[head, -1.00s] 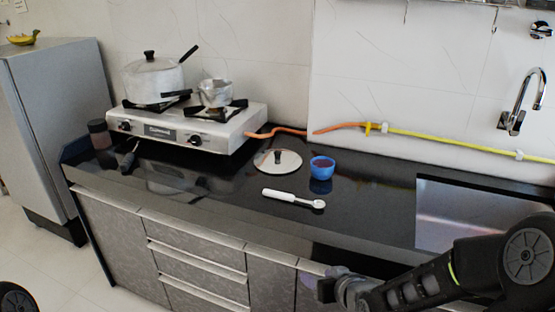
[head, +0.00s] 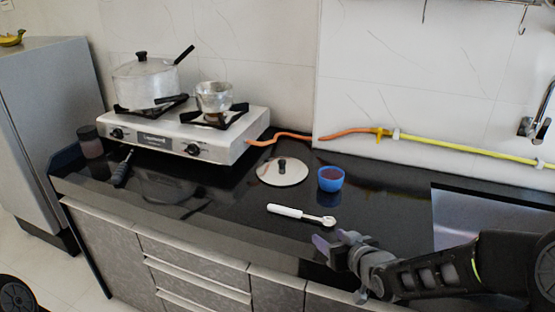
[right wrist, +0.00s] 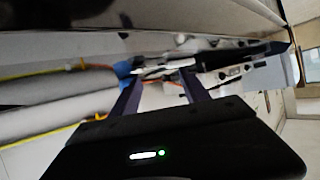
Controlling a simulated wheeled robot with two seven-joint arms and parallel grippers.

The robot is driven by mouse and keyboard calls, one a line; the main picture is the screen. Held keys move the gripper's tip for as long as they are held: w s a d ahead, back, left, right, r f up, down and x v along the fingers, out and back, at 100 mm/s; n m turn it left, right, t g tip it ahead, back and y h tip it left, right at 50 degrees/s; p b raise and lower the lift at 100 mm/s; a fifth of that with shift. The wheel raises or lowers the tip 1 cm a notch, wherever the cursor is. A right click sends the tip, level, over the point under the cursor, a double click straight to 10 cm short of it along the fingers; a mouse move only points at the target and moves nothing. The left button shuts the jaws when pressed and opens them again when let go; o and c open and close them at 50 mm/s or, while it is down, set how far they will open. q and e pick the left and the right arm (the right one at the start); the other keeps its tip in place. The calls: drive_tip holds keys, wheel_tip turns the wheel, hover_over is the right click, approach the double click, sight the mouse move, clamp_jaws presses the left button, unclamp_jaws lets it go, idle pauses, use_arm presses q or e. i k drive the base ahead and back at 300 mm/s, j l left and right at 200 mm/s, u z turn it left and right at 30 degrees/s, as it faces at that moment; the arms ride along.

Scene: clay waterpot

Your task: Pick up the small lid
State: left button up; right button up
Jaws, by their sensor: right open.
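The small lid (head: 270,174) is a round, pale metal disc with a dark knob. It lies flat on the black counter, right of the stove, in the head view. My right gripper (head: 328,244) is open and empty at the counter's front edge, to the right of and nearer than the lid, and apart from it. In the right wrist view its two fingers (right wrist: 160,95) are spread and point across the counter; I cannot make out the lid clearly there. My left gripper is not in view.
A blue cup (head: 330,180) stands just right of the lid. A white-handled scoop (head: 300,215) lies between the lid and my right gripper. The stove (head: 190,135) carries a big pot (head: 146,84) and a small pot (head: 213,98). A sink (head: 480,225) is at right.

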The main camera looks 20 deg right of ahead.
sight(276, 171)
drive_tip(key=i, duration=1.1)
